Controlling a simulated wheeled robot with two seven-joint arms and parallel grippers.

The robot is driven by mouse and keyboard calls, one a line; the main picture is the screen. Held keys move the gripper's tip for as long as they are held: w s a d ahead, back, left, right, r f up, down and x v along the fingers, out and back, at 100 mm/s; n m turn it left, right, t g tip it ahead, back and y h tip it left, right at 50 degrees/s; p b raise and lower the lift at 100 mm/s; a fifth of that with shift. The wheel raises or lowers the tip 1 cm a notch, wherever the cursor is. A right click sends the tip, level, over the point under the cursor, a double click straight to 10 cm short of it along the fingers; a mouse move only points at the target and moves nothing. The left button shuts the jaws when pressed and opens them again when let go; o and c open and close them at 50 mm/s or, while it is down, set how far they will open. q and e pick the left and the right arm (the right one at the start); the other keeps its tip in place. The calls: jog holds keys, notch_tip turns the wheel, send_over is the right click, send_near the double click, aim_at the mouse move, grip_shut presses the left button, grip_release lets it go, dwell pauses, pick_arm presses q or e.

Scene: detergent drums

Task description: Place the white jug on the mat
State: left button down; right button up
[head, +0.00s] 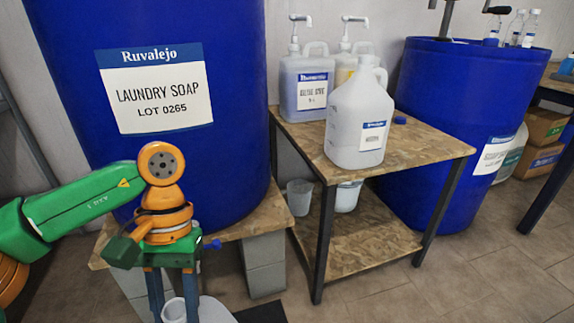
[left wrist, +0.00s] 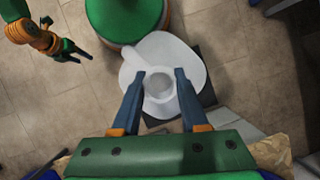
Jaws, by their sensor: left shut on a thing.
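My left gripper (head: 172,298) points down at the bottom of the head view, its two blue fingers shut on the neck of a white jug (head: 213,311). In the left wrist view the fingers (left wrist: 160,84) clasp both sides of the round neck of the jug (left wrist: 193,60), seen from above with its handle towards upper left. The dark mat (head: 262,313) shows beside the jug; in the left wrist view the mat (left wrist: 207,92) shows partly beneath it. Whether the jug touches the mat I cannot tell. My right gripper (left wrist: 77,52) hangs apart at upper left there.
A large blue laundry soap drum (head: 160,60) with a blue tap (head: 212,245) stands behind my left gripper on a wooden board over grey blocks (head: 265,265). A wooden table (head: 420,143) holds another white jug (head: 357,120) and pump bottles. Another blue drum (head: 440,120) stands right.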

jog(key=s+d+r+g+p, duration=0.1)
jog(key=s+r+p, duration=0.6)
jog(key=p, duration=1.2)
jog(key=s+d+r+p, duration=0.1)
jog(key=s+r+p, duration=0.6)
jog(key=r+p, duration=0.7)
jog(key=p, duration=0.5)
jog(key=shift+s+d+g, duration=0.25)
jog(key=shift+g, duration=0.15)
